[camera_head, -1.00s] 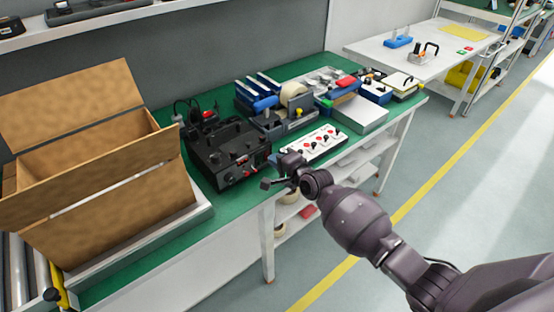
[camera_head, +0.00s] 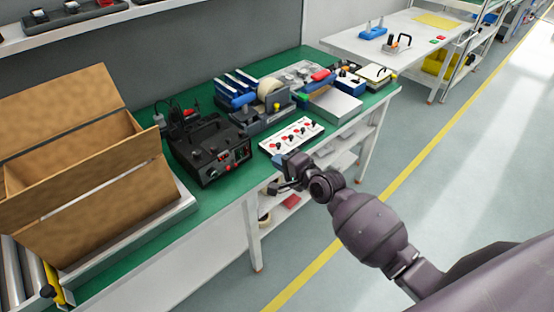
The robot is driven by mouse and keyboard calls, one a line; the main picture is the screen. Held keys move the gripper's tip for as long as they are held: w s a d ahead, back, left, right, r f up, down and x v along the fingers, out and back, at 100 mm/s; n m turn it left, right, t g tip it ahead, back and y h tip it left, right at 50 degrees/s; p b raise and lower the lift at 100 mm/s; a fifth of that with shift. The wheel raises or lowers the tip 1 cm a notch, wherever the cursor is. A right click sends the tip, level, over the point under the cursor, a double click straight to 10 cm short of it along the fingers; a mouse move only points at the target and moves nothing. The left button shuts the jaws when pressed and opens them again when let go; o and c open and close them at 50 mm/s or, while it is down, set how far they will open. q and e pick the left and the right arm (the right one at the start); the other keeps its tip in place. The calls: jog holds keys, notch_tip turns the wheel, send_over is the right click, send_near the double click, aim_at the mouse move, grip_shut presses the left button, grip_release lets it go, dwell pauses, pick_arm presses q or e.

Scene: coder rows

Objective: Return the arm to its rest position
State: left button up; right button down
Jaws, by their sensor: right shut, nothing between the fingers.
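My right arm comes in from the lower right, and its gripper (camera_head: 276,188) is at the front edge of the green-topped workbench (camera_head: 215,196). The gripper is shut with nothing in it. It is just in front of a white panel (camera_head: 291,137) with red buttons and black switches, and appears apart from it. My left gripper is not in view.
An open cardboard box (camera_head: 95,185) stands at the left beside rollers (camera_head: 15,275). A black device (camera_head: 208,148), a tape dispenser (camera_head: 268,97) and a silver box (camera_head: 334,104) are on the bench. The floor at the right, with a yellow line (camera_head: 390,190), is clear.

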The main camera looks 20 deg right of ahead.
dwell(0.4)
jog(key=s+d+f+n+g+h, duration=0.1)
jog(key=s+f+n, duration=0.3)
jog(key=s, duration=0.5)
jog(key=s+d+f+n+g+h, duration=0.1)
jog(key=s+d+f+n+h, duration=0.1)
jog(key=s+n, duration=0.4)
jog(key=s+d+f+n+g+h, duration=0.1)
jog(key=s+f+n, duration=0.3)
jog(key=s, duration=1)
notch_tip(320, 180, down, 2)
jog(key=shift+s+d+f+n+h, duration=0.2)
jog(key=shift+d+n+h, duration=0.25)
jog(key=shift+h, duration=0.45)
jog(key=shift+r, duration=0.1)
